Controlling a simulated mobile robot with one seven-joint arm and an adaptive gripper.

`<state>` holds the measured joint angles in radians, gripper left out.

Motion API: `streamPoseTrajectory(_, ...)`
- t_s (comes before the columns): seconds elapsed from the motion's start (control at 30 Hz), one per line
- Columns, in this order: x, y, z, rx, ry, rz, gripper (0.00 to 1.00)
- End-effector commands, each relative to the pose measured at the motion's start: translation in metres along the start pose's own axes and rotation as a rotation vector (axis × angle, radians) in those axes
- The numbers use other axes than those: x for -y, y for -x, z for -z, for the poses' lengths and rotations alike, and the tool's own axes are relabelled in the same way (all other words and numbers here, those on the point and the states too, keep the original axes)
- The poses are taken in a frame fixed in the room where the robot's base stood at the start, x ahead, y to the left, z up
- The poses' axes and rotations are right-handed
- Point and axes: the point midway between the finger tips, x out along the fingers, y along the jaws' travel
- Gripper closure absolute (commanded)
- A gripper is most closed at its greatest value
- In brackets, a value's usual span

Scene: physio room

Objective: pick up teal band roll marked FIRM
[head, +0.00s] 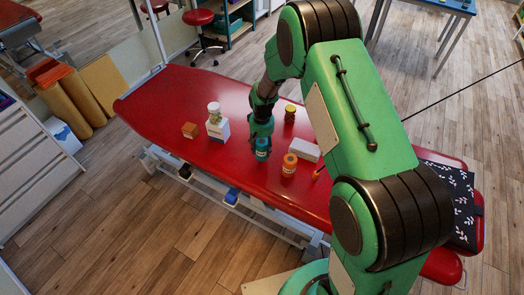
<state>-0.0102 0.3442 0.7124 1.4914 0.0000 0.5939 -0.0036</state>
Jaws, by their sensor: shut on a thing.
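The teal band roll (262,156) is on or just above the red treatment table (230,95), near its middle. I cannot tell whether it touches the table, and its FIRM marking is too small to read. My gripper (262,144) points down from above and is shut on the roll, with its fingers hiding the upper part.
An orange-and-white container (289,163) and a white box (304,149) stand to the right. A dark jar (290,113) is behind. A white box (218,131) bearing a bottle (214,112) and an orange-brown block (190,130) are left. The table's left end is clear.

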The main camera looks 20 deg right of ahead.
Motion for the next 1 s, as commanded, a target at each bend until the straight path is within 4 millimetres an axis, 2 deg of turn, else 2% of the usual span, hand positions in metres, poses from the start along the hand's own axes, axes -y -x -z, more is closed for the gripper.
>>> streamPoseTrajectory(0.03, 0.0, 0.005, -0.006, 0.0, 0.0, 0.0, 0.91)
streamPoseTrajectory(0.6, 0.001, 0.015, -0.118, -0.001, 0.0, 0.0, 0.91)
streamPoseTrajectory(0.8, 0.001, 0.017, -0.146, 0.0, 0.0, 0.0, 0.91)
streamPoseTrajectory(1.0, 0.001, 0.018, -0.158, -0.001, 0.0, 0.0, 0.91)
